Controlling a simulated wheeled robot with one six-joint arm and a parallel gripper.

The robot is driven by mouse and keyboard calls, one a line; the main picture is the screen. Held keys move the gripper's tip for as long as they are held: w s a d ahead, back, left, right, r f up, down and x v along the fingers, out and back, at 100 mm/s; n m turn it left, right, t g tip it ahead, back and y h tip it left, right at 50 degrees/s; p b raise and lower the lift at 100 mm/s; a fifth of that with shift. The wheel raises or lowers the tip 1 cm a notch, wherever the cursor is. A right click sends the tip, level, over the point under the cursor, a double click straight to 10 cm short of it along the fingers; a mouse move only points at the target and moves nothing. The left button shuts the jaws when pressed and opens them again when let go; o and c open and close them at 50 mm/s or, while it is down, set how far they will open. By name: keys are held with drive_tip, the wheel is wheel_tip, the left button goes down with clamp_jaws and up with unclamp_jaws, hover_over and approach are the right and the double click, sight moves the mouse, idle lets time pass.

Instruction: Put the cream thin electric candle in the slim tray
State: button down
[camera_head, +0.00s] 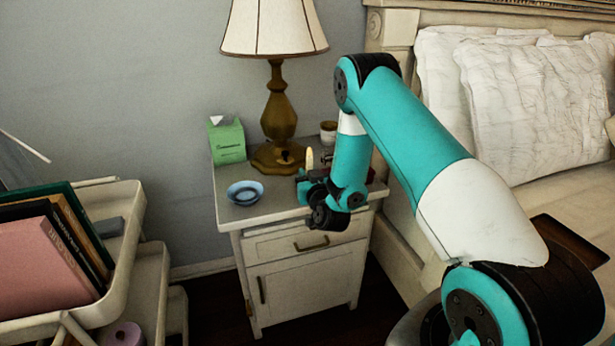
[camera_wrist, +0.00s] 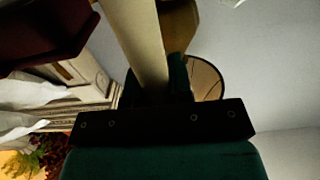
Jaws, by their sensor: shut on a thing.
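My gripper (camera_head: 305,180) is over the nightstand top, right of the blue bowl. It is shut on the cream thin candle (camera_head: 309,158), whose pale tip shows above the fingers. In the wrist view the candle (camera_wrist: 140,38) runs up from between the fingers. A dark brown, flat tray-like thing (camera_head: 578,241) lies on the bed at the far right, partly hidden by my arm. A dark red thing (camera_head: 371,177) is on the nightstand's right side, mostly hidden behind my arm. I cannot tell which of these is the slim tray.
The nightstand (camera_head: 232,213) holds a blue bowl (camera_head: 245,192), a green tissue box (camera_head: 227,140), a brass lamp (camera_head: 278,118) and a small cup (camera_head: 328,132). A cart with books (camera_head: 45,262) stands left. The bed with white pillows (camera_head: 535,105) is at right.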

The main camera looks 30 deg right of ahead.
drive_tip(key=shift+f, duration=0.1)
drive_tip(key=c, duration=1)
unclamp_jaws()
